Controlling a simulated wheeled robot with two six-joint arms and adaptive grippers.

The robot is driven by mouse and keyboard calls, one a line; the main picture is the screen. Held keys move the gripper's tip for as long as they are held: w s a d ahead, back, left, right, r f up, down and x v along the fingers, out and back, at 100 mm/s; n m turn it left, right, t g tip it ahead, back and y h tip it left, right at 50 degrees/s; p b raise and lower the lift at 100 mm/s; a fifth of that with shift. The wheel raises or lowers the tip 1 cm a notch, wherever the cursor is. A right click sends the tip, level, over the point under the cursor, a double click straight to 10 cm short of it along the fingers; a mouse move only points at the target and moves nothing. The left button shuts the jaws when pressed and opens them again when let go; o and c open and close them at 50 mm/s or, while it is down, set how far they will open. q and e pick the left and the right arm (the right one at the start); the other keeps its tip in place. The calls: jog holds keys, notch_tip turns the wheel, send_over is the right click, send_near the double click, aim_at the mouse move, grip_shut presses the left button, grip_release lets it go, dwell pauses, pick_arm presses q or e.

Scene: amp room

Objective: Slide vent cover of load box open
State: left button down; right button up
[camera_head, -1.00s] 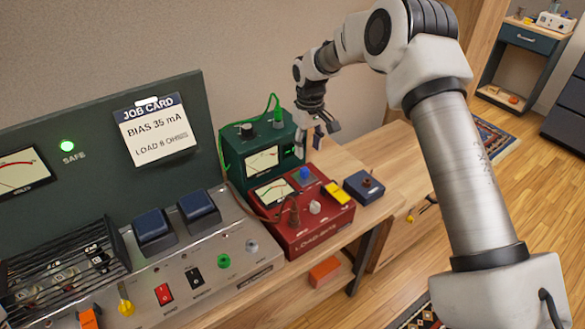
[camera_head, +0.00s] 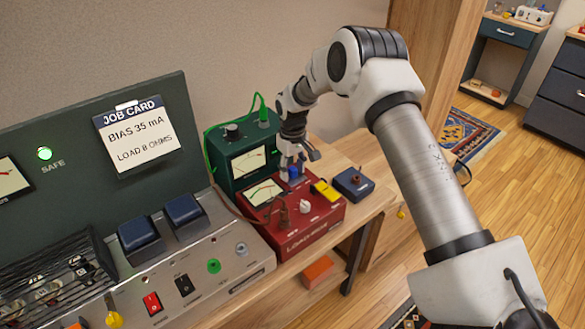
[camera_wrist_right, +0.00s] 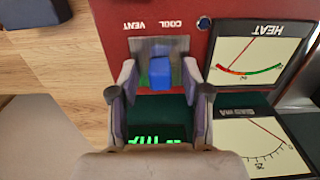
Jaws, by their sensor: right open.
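The red load box (camera_head: 305,232) stands on the bench right of the amp in the head view. Its vent cover shows in the right wrist view as a grey plate with a blue knob (camera_wrist_right: 160,73), beside the words VENT and COOL. A green strip shows at the plate's left. My right gripper (camera_head: 293,174) is over the box's far edge at the blue knob. In the wrist view its open fingers (camera_wrist_right: 158,95) stand on either side of the knob, with gaps; contact cannot be told. My left gripper is not in view.
A green meter box (camera_head: 226,160) stands close behind the load box. The heat meter (camera_wrist_right: 255,58) is beside the vent.

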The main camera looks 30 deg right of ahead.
aim_at(307, 169)
grip_shut()
jog(key=d, duration=0.6)
jog(key=shift+w, duration=0.2)
jog(key=shift+a+r, duration=0.15)
jog(key=shift+a, duration=0.05)
jog(key=shift+c, duration=0.4)
grip_release()
jog(key=shift+d, duration=0.1)
jog(key=shift+o, duration=0.4)
jog(key=shift+d, duration=0.2)
jog(key=shift+a, duration=0.1)
notch_tip(307, 169, up, 12)
